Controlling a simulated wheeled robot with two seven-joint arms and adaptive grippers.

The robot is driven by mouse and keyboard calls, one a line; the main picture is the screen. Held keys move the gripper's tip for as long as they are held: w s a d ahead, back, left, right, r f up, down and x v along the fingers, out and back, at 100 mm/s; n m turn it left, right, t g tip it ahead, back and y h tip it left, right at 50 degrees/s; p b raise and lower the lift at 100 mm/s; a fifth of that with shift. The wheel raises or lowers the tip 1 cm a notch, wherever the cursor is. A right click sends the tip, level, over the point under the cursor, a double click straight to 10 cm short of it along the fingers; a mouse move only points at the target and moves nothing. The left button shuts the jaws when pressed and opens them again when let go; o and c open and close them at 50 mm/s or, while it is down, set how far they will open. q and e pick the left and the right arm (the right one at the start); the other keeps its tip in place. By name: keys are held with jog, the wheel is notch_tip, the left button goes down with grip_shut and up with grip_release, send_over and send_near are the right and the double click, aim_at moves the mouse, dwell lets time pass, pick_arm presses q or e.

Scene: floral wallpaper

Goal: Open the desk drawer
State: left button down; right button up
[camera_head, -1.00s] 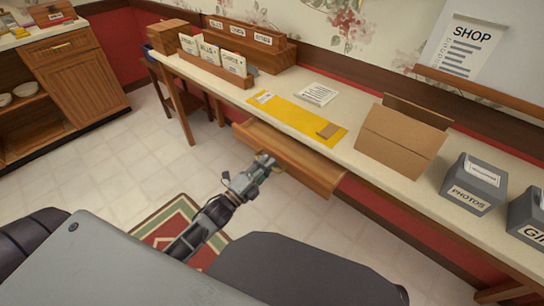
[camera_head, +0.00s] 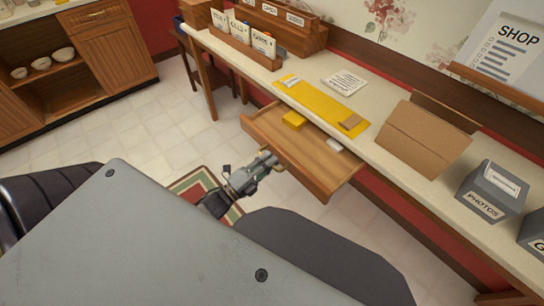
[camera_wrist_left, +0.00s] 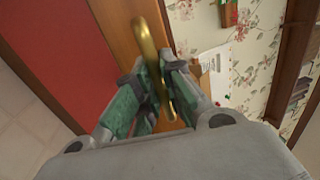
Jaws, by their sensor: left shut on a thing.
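The wooden desk drawer (camera_head: 285,148) is pulled out from under the long desk (camera_head: 225,78). A yellow block (camera_head: 294,121) and a small white item (camera_head: 334,145) lie inside it. My left gripper (camera_head: 270,160) is at the middle of the drawer front. In the left wrist view, the gripper (camera_wrist_left: 158,92) is shut on the curved brass handle (camera_wrist_left: 148,48) of the drawer. The inner contact of the fingers is partly hidden. My right gripper is not seen.
On the desk are a yellow mat (camera_head: 318,105), a paper sheet (camera_head: 344,82), an open cardboard box (camera_head: 418,135), a grey photos box (camera_head: 490,190) and a wooden file organizer (camera_head: 245,50). Tiled floor (camera_head: 165,125) is clear to the left. A cabinet (camera_head: 105,50) stands at far left.

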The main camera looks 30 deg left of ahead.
pick_arm(q)
jog(key=shift+s+f, duration=0.1)
jog(key=shift+s, duration=0.1)
dwell(0.3)
jog(key=c, duration=1.8)
grip_release()
jog(key=shift+a, duration=0.1)
jog(key=v, duration=1.2)
jog(key=shift+w, duration=0.1)
